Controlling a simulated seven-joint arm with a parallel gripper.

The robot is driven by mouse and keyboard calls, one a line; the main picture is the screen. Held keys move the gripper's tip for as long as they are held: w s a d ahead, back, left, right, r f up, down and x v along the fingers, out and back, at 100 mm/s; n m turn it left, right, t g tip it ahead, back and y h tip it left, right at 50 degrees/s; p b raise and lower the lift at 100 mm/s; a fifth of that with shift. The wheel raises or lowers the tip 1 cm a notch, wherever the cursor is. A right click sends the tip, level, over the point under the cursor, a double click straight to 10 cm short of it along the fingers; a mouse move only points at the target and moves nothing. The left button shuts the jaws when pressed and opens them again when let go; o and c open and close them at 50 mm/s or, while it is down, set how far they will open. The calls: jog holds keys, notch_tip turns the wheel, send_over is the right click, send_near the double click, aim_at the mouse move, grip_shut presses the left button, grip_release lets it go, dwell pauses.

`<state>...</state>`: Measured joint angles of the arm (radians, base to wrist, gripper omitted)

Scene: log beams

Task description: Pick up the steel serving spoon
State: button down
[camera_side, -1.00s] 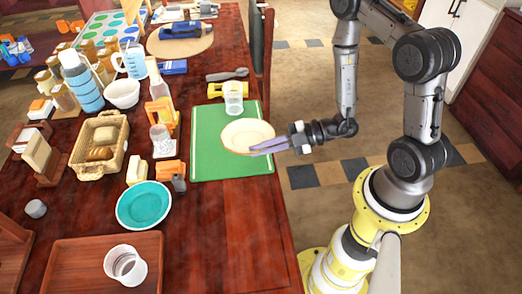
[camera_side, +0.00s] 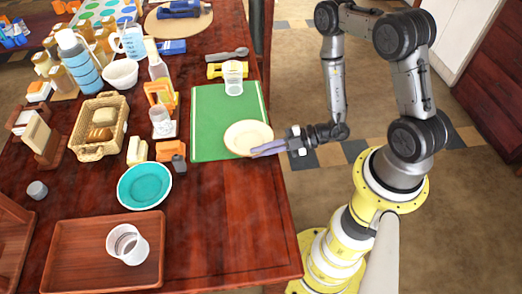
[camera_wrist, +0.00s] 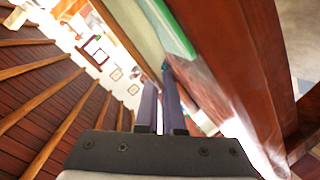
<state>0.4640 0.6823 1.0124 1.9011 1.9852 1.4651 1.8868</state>
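A grey metal spoon (camera_side: 228,54), which looks like the steel serving spoon, lies near the far right edge of the table in the side view. It is just beyond a yellow object and a clear cup. My gripper (camera_side: 256,151) is at the table's right edge, beside the near rim of a cream bowl, well nearer the camera than the spoon. Its two purple fingers are slightly apart with nothing between them. They also show in the wrist view (camera_wrist: 159,78), where I cannot make out the spoon.
The cream bowl (camera_side: 248,138) and clear cup (camera_side: 233,84) are on or by a green board (camera_side: 208,120). The yellow object (camera_side: 226,71) lies beside the spoon. A teal bowl (camera_side: 145,185), a basket (camera_side: 98,151) and a wooden tray (camera_side: 70,265) stand left. The table's near right is clear.

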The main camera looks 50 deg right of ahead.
jog(key=shift+f, duration=0.25)
jog(key=c, duration=1)
grip_release()
jog(key=shift+c, duration=0.2)
